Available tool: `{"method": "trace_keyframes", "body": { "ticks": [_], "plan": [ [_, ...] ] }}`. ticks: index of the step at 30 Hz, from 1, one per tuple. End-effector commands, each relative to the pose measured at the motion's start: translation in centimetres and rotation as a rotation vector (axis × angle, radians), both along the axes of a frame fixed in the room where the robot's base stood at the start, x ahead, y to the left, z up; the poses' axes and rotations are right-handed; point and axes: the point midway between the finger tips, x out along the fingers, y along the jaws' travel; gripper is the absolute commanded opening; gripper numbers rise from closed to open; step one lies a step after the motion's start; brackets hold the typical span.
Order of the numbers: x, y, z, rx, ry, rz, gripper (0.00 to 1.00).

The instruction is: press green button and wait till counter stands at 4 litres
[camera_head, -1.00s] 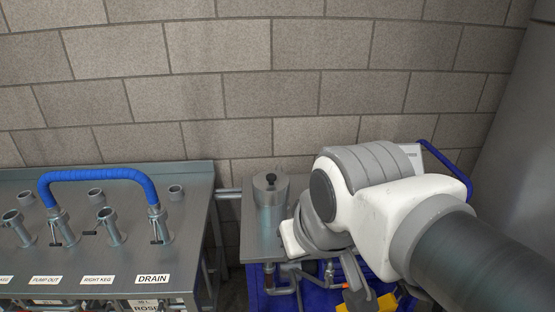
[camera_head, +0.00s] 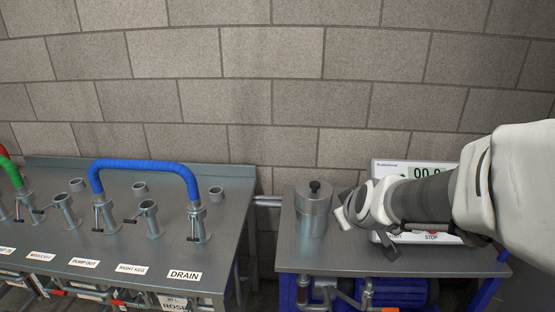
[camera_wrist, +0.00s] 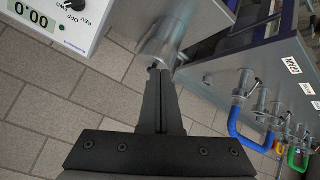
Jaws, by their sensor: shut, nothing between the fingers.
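The white counter box (camera_head: 377,168) stands on the pump table at the right in the head view. Its green display (camera_head: 425,171) is partly covered by my arm; the visible digits start with 00. The START and STOP labels show low on the panel, but the green button is hidden behind my arm. My gripper (camera_wrist: 156,70) is shut and empty. In the wrist view its fingertips appear in front of the metal cylinder's edge; I cannot tell whether they touch.
The metal cylinder (camera_head: 313,212) with a black knob stands left of the counter on the pump table (camera_head: 335,262). A second steel table (camera_head: 140,236) on the left carries pipe stubs with valves and a blue hose (camera_head: 145,167). A block wall closes the back.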

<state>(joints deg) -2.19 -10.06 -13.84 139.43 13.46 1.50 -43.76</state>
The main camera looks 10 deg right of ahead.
Motion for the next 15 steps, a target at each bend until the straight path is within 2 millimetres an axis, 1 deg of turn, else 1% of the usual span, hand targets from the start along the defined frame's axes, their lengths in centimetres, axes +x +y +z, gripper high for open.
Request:
{"method": "trace_keyframes", "body": {
  "ticks": [1,3,5,6,9,12,15],
  "plan": [
    [1.3,-1.8,-2.3,-0.071,-0.010,-0.009,0.00],
    [2.7,-4.4,-4.1,-0.188,-0.030,-0.019,0.00],
    [3.6,-6.8,-5.6,-0.299,-0.039,-0.032,0.00],
    [4.0,-8.4,-6.6,-0.378,-0.038,-0.041,0.00],
    [4.6,-12.4,-8.7,-0.590,-0.022,-0.062,0.00],
    [4.5,-15.8,-10.2,-0.796,0.016,-0.078,0.00],
    [4.2,-18.2,-11.0,-0.973,0.058,-0.087,0.00]
  ]
}}
